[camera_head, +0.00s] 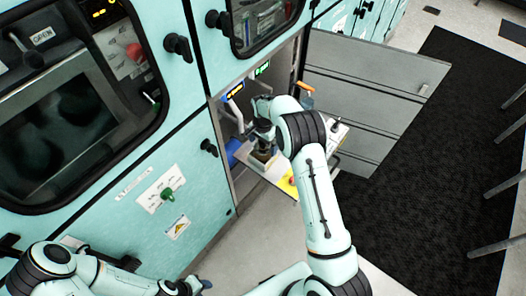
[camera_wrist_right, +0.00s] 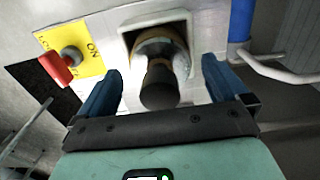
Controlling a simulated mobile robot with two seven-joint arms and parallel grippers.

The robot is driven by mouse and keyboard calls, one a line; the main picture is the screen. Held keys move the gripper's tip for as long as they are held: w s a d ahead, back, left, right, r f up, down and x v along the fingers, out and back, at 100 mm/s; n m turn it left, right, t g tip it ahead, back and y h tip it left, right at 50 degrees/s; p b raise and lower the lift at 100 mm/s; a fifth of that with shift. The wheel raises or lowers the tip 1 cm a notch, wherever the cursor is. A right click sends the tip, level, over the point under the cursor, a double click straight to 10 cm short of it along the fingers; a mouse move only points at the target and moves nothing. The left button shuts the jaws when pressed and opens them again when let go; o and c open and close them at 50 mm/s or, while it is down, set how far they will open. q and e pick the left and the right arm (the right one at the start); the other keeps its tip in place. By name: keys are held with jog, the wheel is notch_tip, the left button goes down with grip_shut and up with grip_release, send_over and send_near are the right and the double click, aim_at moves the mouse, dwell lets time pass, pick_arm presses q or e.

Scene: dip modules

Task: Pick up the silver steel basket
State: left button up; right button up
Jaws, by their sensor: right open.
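In the right wrist view, a round, silver-looking piece (camera_wrist_right: 180,62) with a brownish band sits in a square recess. It appears to be the steel basket. A dark cylindrical handle (camera_wrist_right: 160,88) points from it toward the camera. My right gripper (camera_wrist_right: 162,80) is open, with one blue finger on each side of the handle and gaps showing. In the head view, my right gripper (camera_head: 263,136) is above the pulled-out shelf in the open cabinet, and the basket is mostly hidden there. My left gripper (camera_head: 196,285) is low at the left, far from it; its jaws are unclear.
A yellow plate with a red knob (camera_wrist_right: 68,62) is left of the recess in the wrist view. A blue cylinder with a grey bar (camera_wrist_right: 240,22) is at the right. The cabinet door (camera_head: 375,95) stands open; teal cabinet fronts (camera_head: 120,180) fill the left.

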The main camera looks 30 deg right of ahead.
jog(key=c, duration=1.5)
jog(key=shift+c, duration=0.2)
jog(key=shift+r, duration=0.1)
